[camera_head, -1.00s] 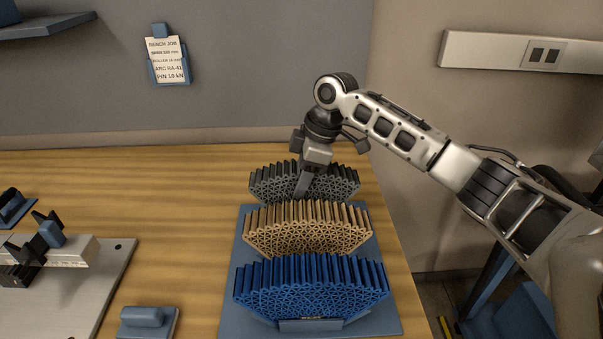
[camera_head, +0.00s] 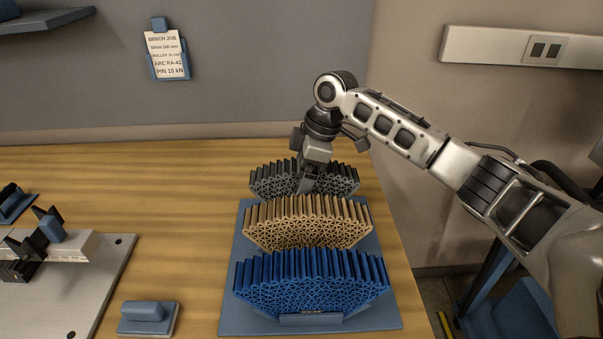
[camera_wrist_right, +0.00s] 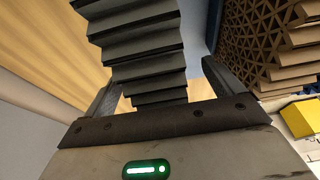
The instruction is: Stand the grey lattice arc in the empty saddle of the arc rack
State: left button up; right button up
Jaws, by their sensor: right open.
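The grey lattice arc (camera_head: 338,181) stands upright at the back of the blue arc rack (camera_head: 229,290), behind the tan arc. My right gripper (camera_head: 309,184) is over the middle of the grey arc, pointing down. In the right wrist view the grey arc's ridged top (camera_wrist_right: 145,50) lies between the two open fingers (camera_wrist_right: 160,88), with gaps beside it. Whether the grey arc sits in a saddle or just behind the rack is hidden by the tan arc. My left gripper is not in view.
A tan lattice arc (camera_head: 307,222) and a blue lattice arc (camera_head: 310,285) stand in front on the rack. A metal plate with a fixture (camera_head: 60,245) lies at left. A blue-handled block (camera_head: 148,316) lies near the front. The bench between is clear.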

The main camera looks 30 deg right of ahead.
jog(key=shift+r, duration=0.1)
jog(key=shift+p+v, duration=0.35)
jog(key=shift+v, duration=2.1)
jog(key=shift+d, duration=0.1)
jog(key=v, duration=1.6)
